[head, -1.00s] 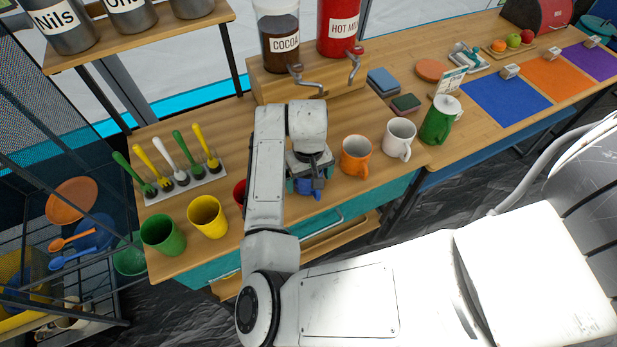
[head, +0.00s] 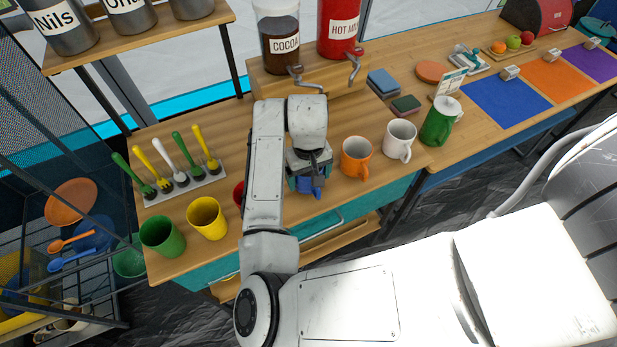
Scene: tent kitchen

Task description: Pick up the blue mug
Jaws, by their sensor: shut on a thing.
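The blue mug (head: 308,186) is on or just above the wooden counter, between the red cup and the orange mug. Most of it is hidden under my gripper (head: 309,180), which points down over it and is shut on it. Only a small blue part shows below the fingers. I cannot tell whether its base touches the counter.
An orange mug (head: 356,157), a white mug (head: 400,139) and a green mug (head: 439,122) stand to the right. A red cup (head: 239,193), mostly behind my arm, a yellow cup (head: 206,218) and a green cup (head: 162,236) stand to the left. Dispensers (head: 277,45) stand behind.

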